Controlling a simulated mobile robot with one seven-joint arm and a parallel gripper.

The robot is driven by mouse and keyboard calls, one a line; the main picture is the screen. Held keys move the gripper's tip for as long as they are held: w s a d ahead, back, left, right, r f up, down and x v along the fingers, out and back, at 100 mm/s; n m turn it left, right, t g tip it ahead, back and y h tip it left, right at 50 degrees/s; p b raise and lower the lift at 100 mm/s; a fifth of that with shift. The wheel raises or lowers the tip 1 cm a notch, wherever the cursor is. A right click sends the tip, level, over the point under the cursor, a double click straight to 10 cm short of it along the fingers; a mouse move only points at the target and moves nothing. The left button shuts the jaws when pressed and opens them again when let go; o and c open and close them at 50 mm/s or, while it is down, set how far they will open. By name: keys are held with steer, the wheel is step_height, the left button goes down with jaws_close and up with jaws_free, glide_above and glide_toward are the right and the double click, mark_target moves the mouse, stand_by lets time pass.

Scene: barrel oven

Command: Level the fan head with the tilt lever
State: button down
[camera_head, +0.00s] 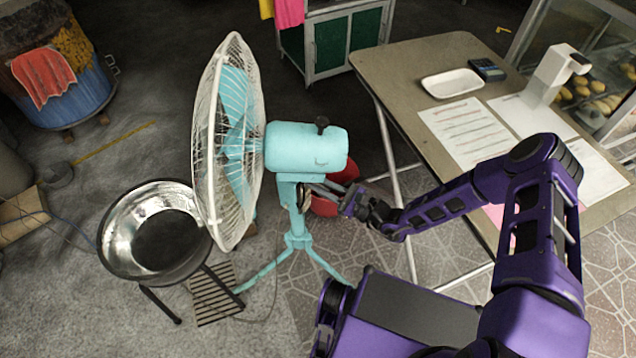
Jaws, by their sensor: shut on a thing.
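The turquoise fan stands on a turquoise stand (298,240) with splayed legs. Its fan head (300,147) has a rounded motor housing with a black knob on top, and a white wire cage (212,140) facing left. The housing looks roughly level in this view; its exact tilt is hard to judge. The tilt lever (318,192) seems to be the thin greyish bar reaching right from below the housing. My gripper (340,191) is at the lever's right end, shut on it. The fingertips and the lever's end are small and partly hidden against the dark background.
A metal bowl on legs (118,238) stands left of the cage. A table (400,66) with papers and a white tray (452,83) is at right, its leg close behind my gripper. Red round things (325,205) lie behind the stand. A blue barrel (75,95) is far left.

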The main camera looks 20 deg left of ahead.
stand_by(0.4)
steer(key=shift+r+p, duration=0.5)
steer(key=shift+p, duration=0.35)
steer(key=shift+d+r+h+p, duration=0.1)
steer(key=shift+d+h+p, duration=0.05)
steer(key=shift+h+p, duration=0.65)
steer(key=c, duration=0.8)
jaws_free()
steer(key=shift+c, duration=0.2)
steer(key=shift+d, duration=0.15)
steer(key=v, duration=1.7)
